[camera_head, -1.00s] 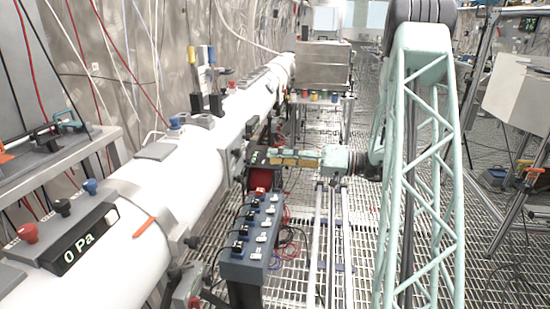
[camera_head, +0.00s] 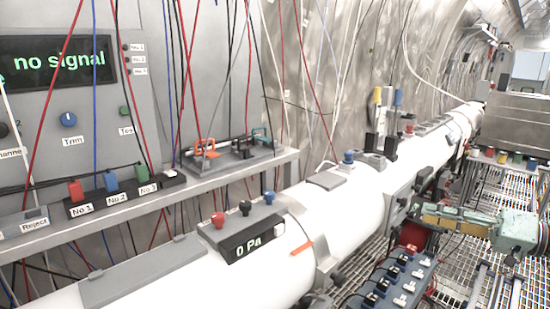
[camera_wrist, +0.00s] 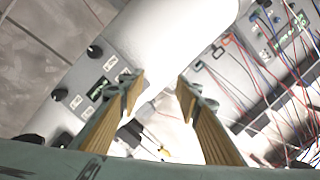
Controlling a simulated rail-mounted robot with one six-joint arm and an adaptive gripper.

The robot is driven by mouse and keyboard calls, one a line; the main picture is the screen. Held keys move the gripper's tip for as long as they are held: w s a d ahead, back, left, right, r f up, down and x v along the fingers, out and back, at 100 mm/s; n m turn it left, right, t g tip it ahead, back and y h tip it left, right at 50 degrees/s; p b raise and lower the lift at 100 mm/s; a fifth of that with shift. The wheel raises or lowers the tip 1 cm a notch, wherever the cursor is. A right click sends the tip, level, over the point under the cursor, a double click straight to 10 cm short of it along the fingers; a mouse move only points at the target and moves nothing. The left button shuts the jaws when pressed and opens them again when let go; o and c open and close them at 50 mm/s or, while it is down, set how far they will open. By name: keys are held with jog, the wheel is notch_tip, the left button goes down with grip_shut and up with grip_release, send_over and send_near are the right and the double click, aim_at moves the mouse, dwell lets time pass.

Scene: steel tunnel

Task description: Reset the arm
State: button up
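My gripper (camera_head: 440,218) shows at the right of the head view, with yellowish fingers pointing left towards the white pipe (camera_head: 345,215). It hangs above a red round part (camera_head: 413,235) and appears apart from the pipe. In the wrist view my gripper (camera_wrist: 161,82) has its two fingers apart, with nothing held between them. The white pipe (camera_wrist: 185,35) lies beyond the fingertips. Most of my arm is outside the head view.
A grey-blue switch box (camera_head: 400,280) stands below my gripper. The "0 Pa" gauge (camera_head: 245,245) sits on the pipe. A shelf (camera_head: 235,172) and a "no signal" panel (camera_head: 60,62) are at left, with hanging cables. Grated floor (camera_head: 465,275) lies at right.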

jog(key=s+a+r+n+g+h, duration=0.1)
jog(key=s+a+r+g, duration=0.2)
jog(key=a, duration=0.4)
jog(key=s+a+r+g, duration=0.2)
jog(key=s+a, duration=0.4)
jog(key=a, duration=0.2)
jog(key=s+a+r+n+g+h, duration=0.1)
jog(key=s+a+r+g, duration=0.2)
jog(key=a, duration=0.4)
jog(key=s+a+g+h, duration=0.25)
jog(key=s+a, duration=0.45)
jog(key=s, duration=0.5)
jog(key=s+d+r+t+h, duration=0.1)
jog(key=s+h, duration=0.3)
jog(key=s, duration=0.5)
jog(key=s+d+r+m+t+h, duration=0.1)
jog(key=s+d+r+t+h, duration=0.1)
jog(key=s, duration=0.6)
jog(key=t+h, duration=0.1)
jog(key=h, duration=0.1)
jog(key=shift+s+d+r+m+h+p, duration=0.25)
jog(key=shift+s+r+m+h+p, duration=0.05)
jog(key=shift+s+r+h, duration=0.1)
jog(key=shift+d, duration=0.1)
